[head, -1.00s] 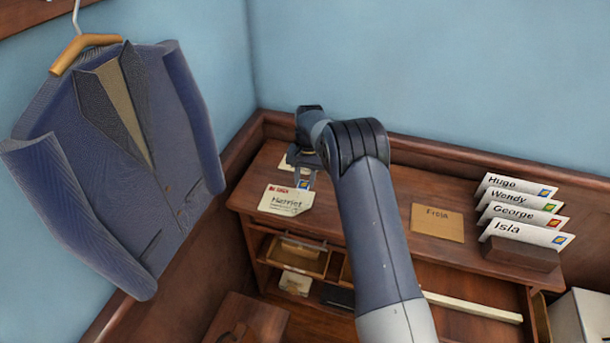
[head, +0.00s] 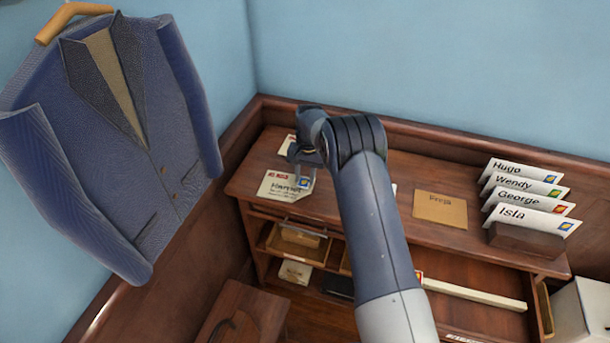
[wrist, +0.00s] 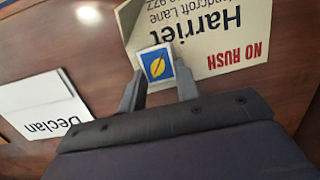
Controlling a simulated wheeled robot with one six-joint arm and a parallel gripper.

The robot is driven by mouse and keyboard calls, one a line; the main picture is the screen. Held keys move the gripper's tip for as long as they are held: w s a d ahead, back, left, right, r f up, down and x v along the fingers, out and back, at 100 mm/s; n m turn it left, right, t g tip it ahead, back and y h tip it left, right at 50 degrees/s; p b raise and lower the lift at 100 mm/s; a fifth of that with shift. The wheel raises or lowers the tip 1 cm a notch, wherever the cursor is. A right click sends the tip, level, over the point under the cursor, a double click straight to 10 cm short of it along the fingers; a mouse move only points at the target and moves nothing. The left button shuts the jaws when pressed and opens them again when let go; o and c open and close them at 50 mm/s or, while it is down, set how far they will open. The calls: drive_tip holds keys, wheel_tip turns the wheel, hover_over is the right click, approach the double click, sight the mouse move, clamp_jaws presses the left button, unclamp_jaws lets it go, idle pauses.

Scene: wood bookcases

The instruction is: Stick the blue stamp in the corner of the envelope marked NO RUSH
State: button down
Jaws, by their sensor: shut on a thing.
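The envelope marked NO RUSH in red, addressed to Harriet (head: 283,190), lies on the left of the desk top. It shows upside down in the wrist view (wrist: 215,38). The blue stamp (wrist: 157,64) has a white edge and a yellow emblem. My gripper (wrist: 158,85) is shut on the stamp, with a finger at either side. The stamp overlaps the envelope's corner at the end of the edge away from NO RUSH, also visible in the head view (head: 303,182). I cannot tell whether it touches the paper.
A white Declan envelope (wrist: 42,104) lies beside it. Another envelope (head: 288,144) lies behind, partly hidden by my gripper. A brown Freja envelope (head: 440,209) lies to the right. Stamped envelopes stand in a wooden holder (head: 527,240). A raised ledge (head: 450,157) runs along the back.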

sight(305, 180)
drive_tip(key=c, duration=0.6)
unclamp_jaws()
drive_tip(key=shift+r, duration=0.1)
drive_tip(key=shift+r+p, duration=1.7)
drive_tip(key=shift+r, duration=1.7)
